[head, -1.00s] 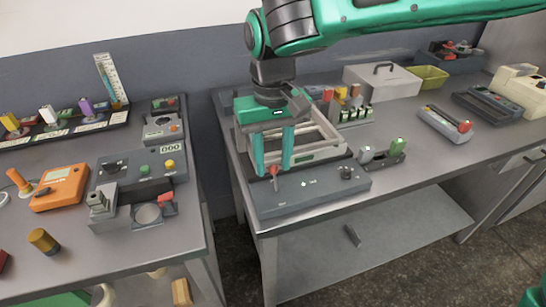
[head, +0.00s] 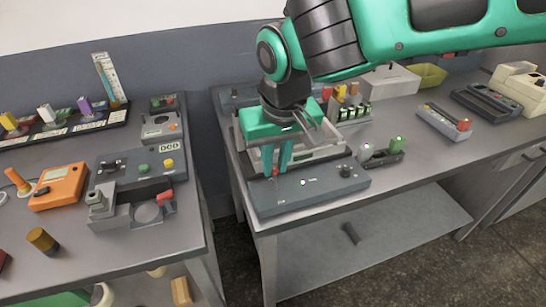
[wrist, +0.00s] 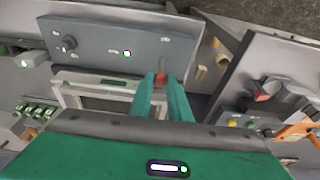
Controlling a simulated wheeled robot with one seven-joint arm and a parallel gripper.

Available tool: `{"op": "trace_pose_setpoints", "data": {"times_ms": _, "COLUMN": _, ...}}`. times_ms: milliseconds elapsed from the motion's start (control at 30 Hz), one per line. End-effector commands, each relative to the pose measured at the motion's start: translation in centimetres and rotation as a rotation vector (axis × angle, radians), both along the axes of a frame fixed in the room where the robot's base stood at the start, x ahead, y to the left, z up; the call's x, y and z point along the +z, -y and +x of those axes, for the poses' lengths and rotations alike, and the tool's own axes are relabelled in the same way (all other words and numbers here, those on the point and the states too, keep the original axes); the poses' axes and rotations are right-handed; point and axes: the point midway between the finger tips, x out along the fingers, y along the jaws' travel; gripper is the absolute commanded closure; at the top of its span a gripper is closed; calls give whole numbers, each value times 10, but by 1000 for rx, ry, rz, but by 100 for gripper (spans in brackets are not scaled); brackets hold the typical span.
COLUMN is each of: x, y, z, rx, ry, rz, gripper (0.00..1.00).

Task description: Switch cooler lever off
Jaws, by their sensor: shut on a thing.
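The cooler (head: 325,187) is a grey box with a sloped front panel, a small green light and a dark knob, on the right-hand table. Its lever has a red tip (head: 275,170) at the left of the panel. In the wrist view the red lever tip (wrist: 161,78) sits between my fingertips, with its thin stem running up over the panel (wrist: 120,48). My gripper (head: 278,172), with green fingers, is shut on the lever tip. The fingers partly hide the lever in the head view. The gripper also shows in the wrist view (wrist: 162,84).
A pale frame (head: 330,148) stands behind the panel, under my gripper. A small dark fixture with green-topped parts (head: 382,153) stands just right of the cooler. The left table holds an orange device (head: 60,187) and a grey press-like unit (head: 135,205). A floor gap separates the tables.

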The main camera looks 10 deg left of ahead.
Motion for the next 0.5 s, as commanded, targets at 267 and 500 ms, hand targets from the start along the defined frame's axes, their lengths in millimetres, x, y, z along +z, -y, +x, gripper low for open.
{"op": "trace_pose_setpoints", "data": {"times_ms": 267, "x": 0, "y": 9, "z": -15, "rx": 3, "ry": 167, "rz": 97, "gripper": 100}}
{"op": "trace_pose_setpoints", "data": {"times_ms": 500, "x": -3, "y": 15, "z": -27, "rx": 7, "ry": 303, "rz": 183, "gripper": 100}}
